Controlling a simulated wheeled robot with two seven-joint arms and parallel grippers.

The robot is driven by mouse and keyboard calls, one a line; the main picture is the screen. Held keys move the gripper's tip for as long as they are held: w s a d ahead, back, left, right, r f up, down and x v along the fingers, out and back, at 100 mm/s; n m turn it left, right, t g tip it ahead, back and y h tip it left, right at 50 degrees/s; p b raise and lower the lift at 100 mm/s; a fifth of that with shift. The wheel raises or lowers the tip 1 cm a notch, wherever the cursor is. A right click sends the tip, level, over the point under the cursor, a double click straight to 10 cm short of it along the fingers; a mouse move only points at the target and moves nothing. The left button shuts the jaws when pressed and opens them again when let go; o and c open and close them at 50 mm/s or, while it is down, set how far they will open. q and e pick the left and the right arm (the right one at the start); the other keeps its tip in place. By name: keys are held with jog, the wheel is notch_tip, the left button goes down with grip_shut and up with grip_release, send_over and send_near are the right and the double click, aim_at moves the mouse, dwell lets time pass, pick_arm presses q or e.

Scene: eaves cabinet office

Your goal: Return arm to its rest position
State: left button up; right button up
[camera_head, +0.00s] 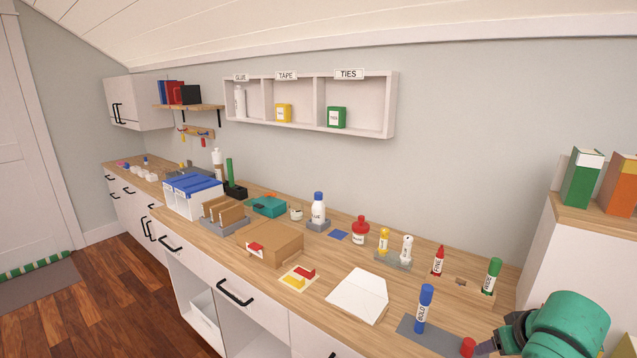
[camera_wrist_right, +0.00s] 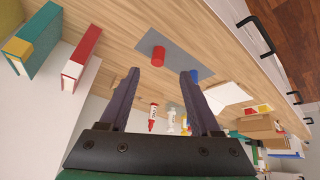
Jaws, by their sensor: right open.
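My right arm (camera_head: 565,325) comes in at the lower right corner of the head view. Its gripper (camera_head: 487,347) is low there, partly cut off by the frame edge. In the right wrist view the two dark fingers stand wide apart, with nothing held between them (camera_wrist_right: 158,88). A small red cylinder (camera_head: 467,347) stands on the grey mat (camera_head: 430,336), close to the fingertips in the head view; it also shows beyond them in the wrist view (camera_wrist_right: 158,56). A blue marker labelled BOLD (camera_head: 424,308) stands upright on the mat. My left gripper is in neither view.
A white sloped block (camera_head: 357,296), a red FINE marker (camera_head: 439,261) and a green marker (camera_head: 492,276) stand nearby on the wooden counter. A white cabinet (camera_head: 580,255) with green (camera_head: 580,180) and orange boxes (camera_head: 619,188) rises at the right. A wall shelf (camera_head: 358,102) hangs behind.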

jog(key=s+a+f+n+g+y, duration=0.1)
jog(key=s+a+f, duration=0.5)
jog(key=s+f, duration=0.2)
jog(key=s+a+f+n+g+y, duration=0.1)
jog(key=s+a+f+n, duration=0.1)
jog(key=s+a+f, duration=0.5)
jog(key=s+d+f+g+b, duration=0.1)
jog(key=s+f+b, duration=0.1)
jog(key=f, duration=1.3)
jog(key=s+d+f+g+b, duration=0.1)
jog(key=s+f+b, duration=0.15)
jog(key=f, duration=1.25)
pick_arm(q)
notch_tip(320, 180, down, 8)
jog(key=b, duration=0.3)
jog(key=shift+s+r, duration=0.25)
pick_arm(e)
jog(key=s+d+f, duration=0.2)
jog(key=s+f, duration=1.2)
jog(key=f, duration=0.1)
jog(key=shift+s+d+f+g+h, duration=0.25)
jog(key=shift+s+f+g+h, duration=0.05)
jog(key=shift+s+g, duration=0.1)
